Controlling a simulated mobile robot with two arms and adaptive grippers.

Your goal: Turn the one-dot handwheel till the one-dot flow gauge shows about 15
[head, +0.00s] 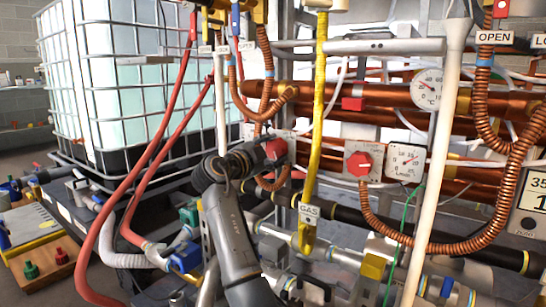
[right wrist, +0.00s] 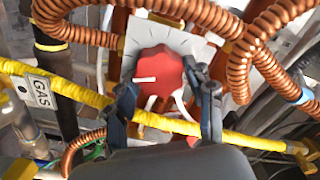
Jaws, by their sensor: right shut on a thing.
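My right gripper (head: 262,153) reaches a red handwheel (head: 276,149) on a pale plate, left of the yellow gas pipe. In the right wrist view my right gripper (right wrist: 164,82) has its two dark fingers at either side of this red handwheel (right wrist: 160,70), shut on it. A white pointer line on the wheel points left in that view. No dot marks are legible, and no gauge shows beside the held wheel. My left gripper is not in view.
The yellow gas pipe (head: 317,120) runs close to the right of my gripper. A white pipe (head: 437,160) stands farther right. Red hoses (head: 150,150) hang at the left before a caged tank (head: 130,80). A °C gauge (head: 427,89) is upper right.

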